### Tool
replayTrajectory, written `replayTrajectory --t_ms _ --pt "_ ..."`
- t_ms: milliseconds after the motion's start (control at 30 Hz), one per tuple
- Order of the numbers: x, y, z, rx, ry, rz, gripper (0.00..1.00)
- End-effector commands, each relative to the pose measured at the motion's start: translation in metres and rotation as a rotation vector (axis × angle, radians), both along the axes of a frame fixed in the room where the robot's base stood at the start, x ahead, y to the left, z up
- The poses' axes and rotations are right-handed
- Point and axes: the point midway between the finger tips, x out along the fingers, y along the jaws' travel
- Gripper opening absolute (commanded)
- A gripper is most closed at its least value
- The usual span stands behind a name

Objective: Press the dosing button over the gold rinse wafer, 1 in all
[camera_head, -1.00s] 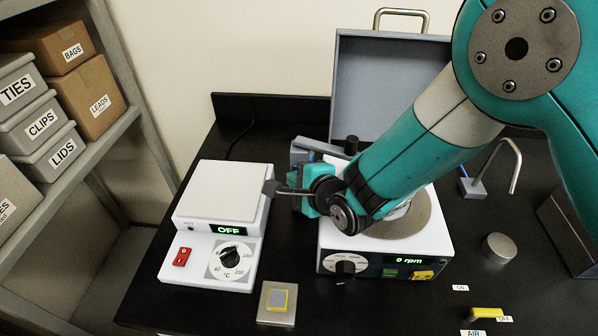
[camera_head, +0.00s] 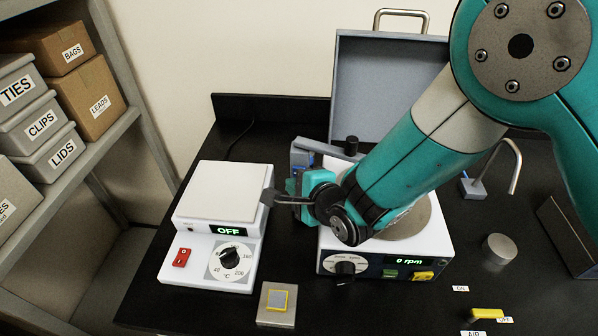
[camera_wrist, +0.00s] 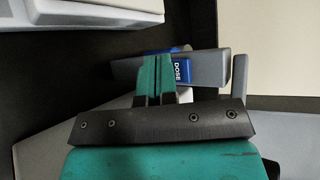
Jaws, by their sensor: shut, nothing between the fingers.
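The dosing button is blue, marked DOSE (camera_wrist: 181,69), on a grey housing (camera_wrist: 212,70) in the wrist view. My gripper (camera_wrist: 154,62) is shut and empty, its teal fingers just left of the DOSE lettering and overlapping part of the blue. I cannot tell whether they touch it. In the head view the grey and blue housing (camera_head: 301,158) stands behind my wrist, and my gripper (camera_head: 294,186) is close in front of it. I cannot make out a gold wafer; my arm covers part of the round plate (camera_head: 408,222) on the 0 rpm machine.
A white hotplate (camera_head: 222,190) reading OFF stands left of my gripper. A steel block (camera_head: 277,304) with a yellow-edged square lies at the front. An open grey lid (camera_head: 385,90) rises behind. A bent metal tube (camera_head: 515,165) and a steel cylinder (camera_head: 499,248) stand at right.

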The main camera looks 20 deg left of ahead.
Motion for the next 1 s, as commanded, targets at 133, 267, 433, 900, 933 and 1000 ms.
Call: replayTrajectory --t_ms 133,267,433,900,933,1000 --pt "0.0 0.0 0.0 0.0 0.0 0.0 0.0" --pt "-0.006 0.0 0.0 0.0 0.002 0.001 0.0" --pt "-0.022 -0.004 0.0 -0.001 0.001 0.003 0.0" --pt "-0.049 -0.012 0.0 0.0 0.0 0.0 0.0" --pt "-0.049 -0.012 0.0 0.001 0.001 0.0 0.0" --pt "-0.049 -0.012 0.0 0.001 0.001 0.0 0.0"
